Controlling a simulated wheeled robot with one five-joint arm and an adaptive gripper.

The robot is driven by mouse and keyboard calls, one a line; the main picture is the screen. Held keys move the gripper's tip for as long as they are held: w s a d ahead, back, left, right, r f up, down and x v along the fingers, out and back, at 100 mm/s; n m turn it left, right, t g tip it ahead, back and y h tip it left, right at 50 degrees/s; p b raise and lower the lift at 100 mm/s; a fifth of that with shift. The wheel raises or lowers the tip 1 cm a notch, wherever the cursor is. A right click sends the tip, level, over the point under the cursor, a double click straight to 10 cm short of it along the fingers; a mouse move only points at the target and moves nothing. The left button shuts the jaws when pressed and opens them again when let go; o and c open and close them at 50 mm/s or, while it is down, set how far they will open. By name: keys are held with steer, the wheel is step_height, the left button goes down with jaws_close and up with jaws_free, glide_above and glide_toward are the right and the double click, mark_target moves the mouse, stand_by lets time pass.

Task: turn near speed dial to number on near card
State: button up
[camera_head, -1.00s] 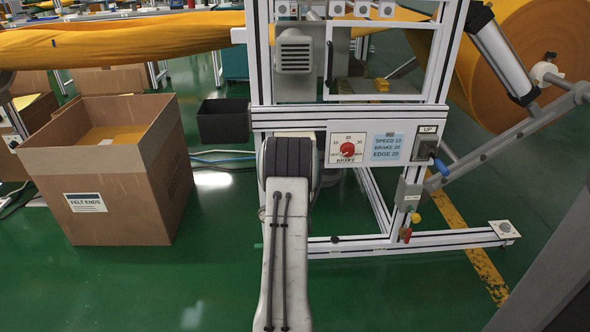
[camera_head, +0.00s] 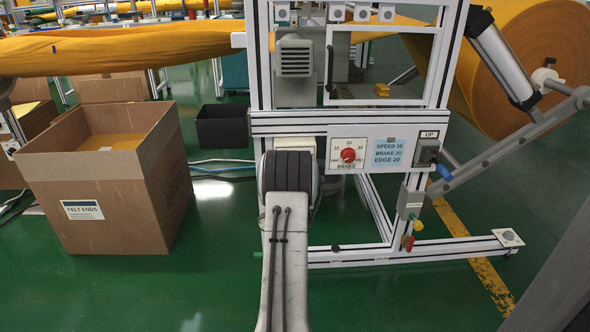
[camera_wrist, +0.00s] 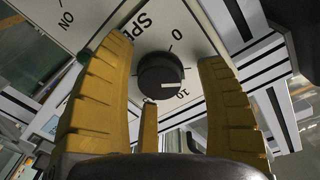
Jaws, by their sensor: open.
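In the wrist view, the black speed dial (camera_wrist: 160,75) sits on a white plate (camera_wrist: 205,38) with the partly hidden letters "SPE" and the numbers 0 and 10. Its white mark points right, close to the 10; exact alignment is hard to tell. My gripper (camera_wrist: 165,52) is open, its yellow fingers on both sides of the dial and a shorter one below, with gaps at the left and right. In the head view, the blue card (camera_head: 389,153) reads "SPEED 10, BRAKE 20, EDGE 20". My arm hides the speed dial and gripper there.
A red brake dial (camera_head: 348,155) is left of the card, and a switch marked UP (camera_head: 428,152) is right of it. A black bin (camera_head: 222,127) hangs left of my arm. A cardboard box (camera_head: 105,190) stands on the green floor, with clear floor in front.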

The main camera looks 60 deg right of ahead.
steer(key=c, duration=1.2)
steer(key=shift+w+a+f+m, duration=0.1)
steer(key=shift+a+m, duration=0.05)
steer(key=shift+m, duration=1.45)
steer(key=o, duration=0.9)
steer(key=shift+w, duration=0.1)
steer(key=o, duration=0.3)
steer(key=shift+s, duration=0.2)
steer(key=v, duration=1.1)
steer(key=shift+s+a, duration=0.2)
steer(key=shift+a, duration=0.15)
